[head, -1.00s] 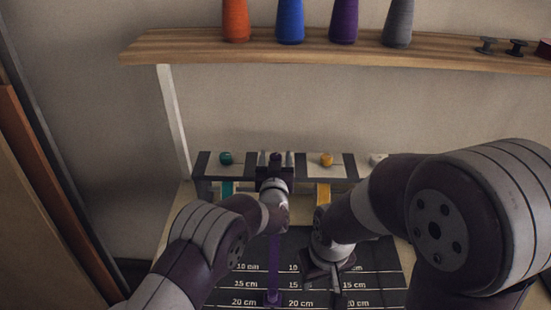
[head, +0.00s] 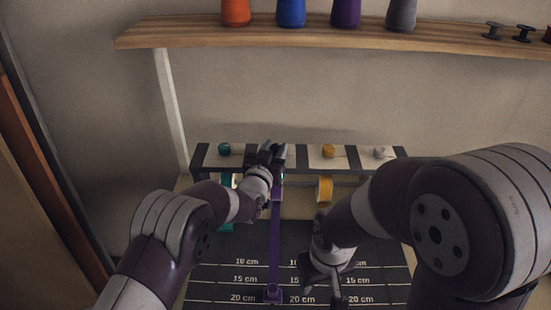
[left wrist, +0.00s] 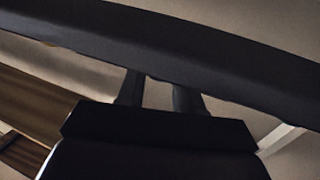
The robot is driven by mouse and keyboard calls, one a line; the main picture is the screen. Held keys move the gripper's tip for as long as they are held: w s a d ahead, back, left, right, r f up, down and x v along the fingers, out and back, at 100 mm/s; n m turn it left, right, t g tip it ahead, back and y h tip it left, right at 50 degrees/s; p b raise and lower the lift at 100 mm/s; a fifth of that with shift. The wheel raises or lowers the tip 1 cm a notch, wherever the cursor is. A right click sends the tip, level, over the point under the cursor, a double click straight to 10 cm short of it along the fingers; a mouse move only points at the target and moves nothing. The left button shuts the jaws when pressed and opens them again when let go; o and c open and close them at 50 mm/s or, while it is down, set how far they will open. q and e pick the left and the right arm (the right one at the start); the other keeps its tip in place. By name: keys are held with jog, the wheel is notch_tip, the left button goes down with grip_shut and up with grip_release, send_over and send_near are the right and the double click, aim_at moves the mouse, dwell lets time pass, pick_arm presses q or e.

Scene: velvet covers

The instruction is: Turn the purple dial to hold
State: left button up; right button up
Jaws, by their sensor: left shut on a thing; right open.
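My left gripper (head: 268,153) is at the panel of dials, between the teal dial (head: 224,149) and the yellow dial (head: 328,151). It is shut on the purple dial, which its fingers and wrist hide in the head view. Its fingers stand tilted there. A purple ribbon (head: 275,240) runs down from below the gripper over the dark mat to a purple end piece (head: 272,293). In the left wrist view the two dark fingers (left wrist: 160,95) reach behind a wide dark band, and the dial cannot be made out. My right gripper (head: 328,280) is open and empty over the mat.
A white dial (head: 380,152) is at the panel's right. The dark mat (head: 215,275) has centimetre lines. A wooden shelf (head: 200,36) with several thread cones is above.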

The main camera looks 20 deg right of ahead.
pick_arm(q)
jog(key=shift+w+a+f+m+g+h+b, duration=0.1)
jog(key=shift+a+m+g+h+b, duration=0.1)
jog(key=shift+m+g+h, duration=0.3)
jog(key=shift+w+a+f+m+g+h+b, duration=0.1)
jog(key=shift+m+g+h+b, duration=0.1)
jog(key=shift+m+g+h, duration=0.3)
jog(key=shift+r+m+g+h, duration=0.2)
jog(key=shift+m+g+h, duration=0.15)
jog(key=shift+h, duration=0.35)
jog(key=m+g+h+p, duration=0.2)
jog(key=m+g, duration=0.1)
jog(key=shift+w+r+g+h, duration=0.1)
jog(key=shift+w+g+h, duration=0.05)
jog(key=shift+g+h, duration=0.15)
jog(key=shift+m+g+h, duration=0.5)
jog(key=shift+m+g, duration=0.25)
jog(key=shift+g, duration=0.3)
pick_arm(e)
jog(key=shift+r, duration=0.4)
pick_arm(q)
jog(key=shift+p, duration=0.3)
jog(key=o, duration=1)
jog(key=shift+w, duration=0.1)
jog(key=shift+o, duration=0.2)
